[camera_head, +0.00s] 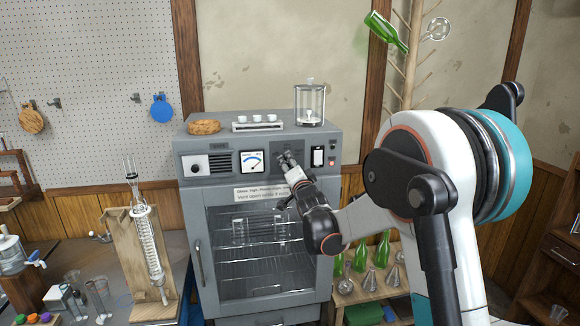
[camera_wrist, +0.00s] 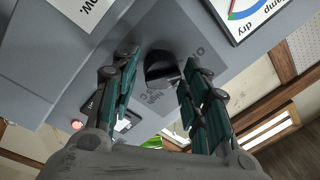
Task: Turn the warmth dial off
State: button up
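The grey oven (camera_head: 188,230) has a control strip along its top front. A dark knob (camera_wrist: 161,66) shows in the wrist view between the tips of my gripper (camera_wrist: 158,82), with partly covered lettering beside it. In the head view my gripper (camera_head: 287,161) is at the panel right of the gauge (camera_head: 252,162) and hides this knob. The two fingers are apart, one on each side of the knob; I see a gap at the left finger and cannot tell whether the right one touches. The gauge also shows in the wrist view (camera_wrist: 247,12).
Another black knob (camera_head: 196,168) sits at the panel's left, and a switch (camera_head: 318,156) at its right. A glass jar (camera_head: 310,103), white tray (camera_head: 257,124) and cork ring (camera_head: 205,127) stand on the oven. A wooden stand with glassware (camera_head: 128,245) is at left.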

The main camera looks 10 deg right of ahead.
dwell(0.3)
jog(key=s, duration=1.2)
jog(key=shift+d+f, duration=0.25)
jog(key=shift+f, duration=0.2)
jog(key=s+f+n+g, duration=0.3)
jog(key=s+g, duration=0.1)
jog(key=s, duration=0.9)
jog(key=s+d+f+n+g+b, duration=0.1)
jog(key=s+f+n+g, duration=0.3)
jog(key=s, duration=0.9)
jog(key=s+f+n+g+h+b, duration=0.1)
jog(key=s+f+n+g, duration=0.2)
jog(key=s, duration=1)
jog(key=shift+s+d+f+n+g, duration=0.25)
jog(key=shift+s+n+g, duration=0.1)
jog(key=shift+n+g, duration=0.15)
